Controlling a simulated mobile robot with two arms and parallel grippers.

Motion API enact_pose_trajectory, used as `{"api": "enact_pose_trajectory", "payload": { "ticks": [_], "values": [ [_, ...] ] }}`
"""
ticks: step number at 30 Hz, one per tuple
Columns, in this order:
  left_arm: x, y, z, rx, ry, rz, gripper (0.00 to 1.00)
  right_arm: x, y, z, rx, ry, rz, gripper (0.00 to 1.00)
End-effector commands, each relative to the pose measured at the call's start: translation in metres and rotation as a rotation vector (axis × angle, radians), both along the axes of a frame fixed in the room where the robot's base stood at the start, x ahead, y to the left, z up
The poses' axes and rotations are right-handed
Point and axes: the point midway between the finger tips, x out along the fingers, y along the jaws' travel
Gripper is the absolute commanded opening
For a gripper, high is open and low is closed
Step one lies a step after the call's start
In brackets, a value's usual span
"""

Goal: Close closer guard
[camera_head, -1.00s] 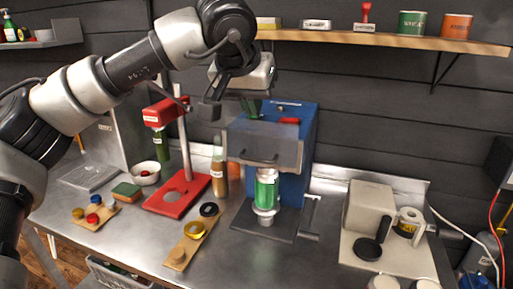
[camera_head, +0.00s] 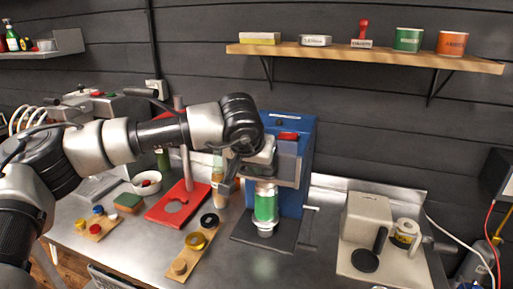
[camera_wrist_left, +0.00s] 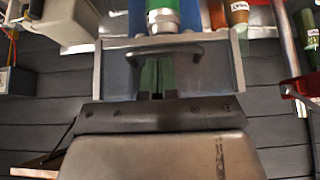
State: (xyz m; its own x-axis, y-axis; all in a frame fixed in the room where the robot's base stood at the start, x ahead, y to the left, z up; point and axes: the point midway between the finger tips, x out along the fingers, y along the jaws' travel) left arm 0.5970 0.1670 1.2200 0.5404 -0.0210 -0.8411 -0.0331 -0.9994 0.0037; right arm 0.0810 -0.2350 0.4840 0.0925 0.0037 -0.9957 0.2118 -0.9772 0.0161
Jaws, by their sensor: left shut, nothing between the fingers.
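The closer is a blue machine (camera_head: 301,135) on the bench, with a green can (camera_head: 265,204) standing upright in it. Its guard (camera_head: 291,172) is a clear panel in a grey frame on the front, above the can's lower part. In the left wrist view the guard (camera_wrist_left: 222,72) shows with its dark bar handle (camera_wrist_left: 188,50). My left gripper (camera_head: 229,180) is at the front of the guard and hides its handle in the head view. Its fingers (camera_wrist_left: 157,82) are shut and empty, pointing at the panel by the handle; contact is unclear. My right gripper is out of view.
A red stand (camera_head: 178,204) and a brown bottle (camera_head: 218,170) stand left of the closer. A wooden strip with lids (camera_head: 182,263) lies in front. A beige device (camera_head: 368,220) stands at right. A shelf (camera_head: 370,54) hangs above.

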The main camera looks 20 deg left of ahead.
Motion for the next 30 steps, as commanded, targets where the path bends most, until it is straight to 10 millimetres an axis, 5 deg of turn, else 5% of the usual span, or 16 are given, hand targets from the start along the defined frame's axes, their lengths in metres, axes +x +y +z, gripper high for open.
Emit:
{"api": "enact_pose_trajectory", "payload": {
  "ticks": [14, 30],
  "values": [
    [-0.001, 0.000, -0.011, -0.001, 0.001, -0.001, 0.00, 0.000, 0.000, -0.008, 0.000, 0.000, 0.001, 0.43],
    [-0.001, 0.000, -0.109, -0.001, 0.002, -0.002, 0.00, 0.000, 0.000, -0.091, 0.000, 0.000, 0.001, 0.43]
  ]
}}
